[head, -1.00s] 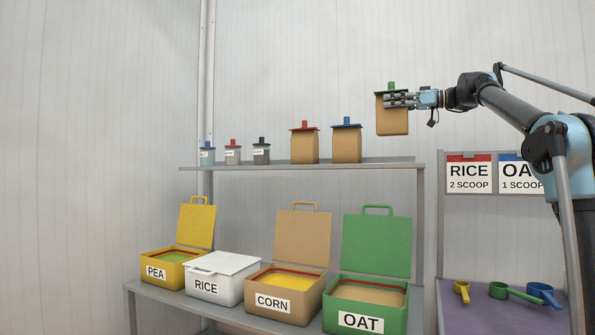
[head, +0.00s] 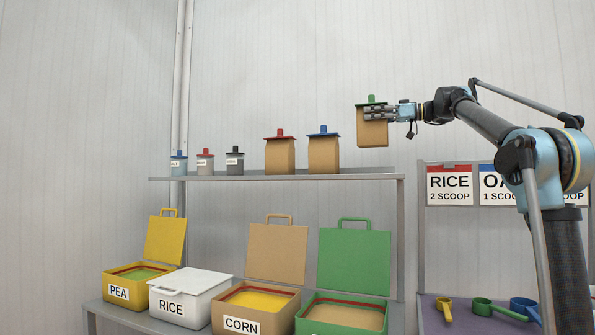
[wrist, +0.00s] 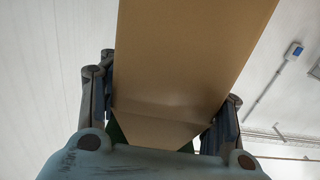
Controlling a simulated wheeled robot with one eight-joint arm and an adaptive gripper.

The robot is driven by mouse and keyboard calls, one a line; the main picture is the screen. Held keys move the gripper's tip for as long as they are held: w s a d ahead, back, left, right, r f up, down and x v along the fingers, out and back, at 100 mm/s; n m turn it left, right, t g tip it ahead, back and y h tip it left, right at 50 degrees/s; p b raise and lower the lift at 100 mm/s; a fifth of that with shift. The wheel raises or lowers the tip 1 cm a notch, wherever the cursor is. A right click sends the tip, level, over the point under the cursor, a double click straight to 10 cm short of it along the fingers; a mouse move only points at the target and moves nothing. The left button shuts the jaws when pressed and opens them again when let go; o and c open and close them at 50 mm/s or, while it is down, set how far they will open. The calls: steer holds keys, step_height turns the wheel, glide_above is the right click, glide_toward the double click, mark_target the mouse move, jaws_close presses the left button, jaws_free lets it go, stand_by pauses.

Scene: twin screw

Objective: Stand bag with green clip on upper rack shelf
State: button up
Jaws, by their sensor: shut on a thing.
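The brown bag with the green clip (head: 372,134) is held upright in my gripper (head: 380,114), above the right end of the upper rack shelf (head: 350,174). A gap shows between the bag's bottom and the shelf. My gripper is shut on the bag near its top, just below the green clip. In the wrist view the bag (wrist: 190,60) fills the middle between the fingers (wrist: 165,110), with a little green showing at its lower edge.
A blue-clip bag (head: 323,155) and a red-clip bag (head: 280,156) stand on the shelf to the left. Several small jars (head: 205,162) stand farther left. Open bins, such as the green one (head: 345,313), sit below. Sign cards (head: 450,184) hang at right.

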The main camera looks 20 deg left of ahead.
mark_target(374, 142)
steer(key=shift+f, duration=5)
steer(key=shift+f, duration=0.1)
steer(key=o, duration=1.2)
steer(key=d, duration=1.2)
steer(key=shift+w, duration=0.4)
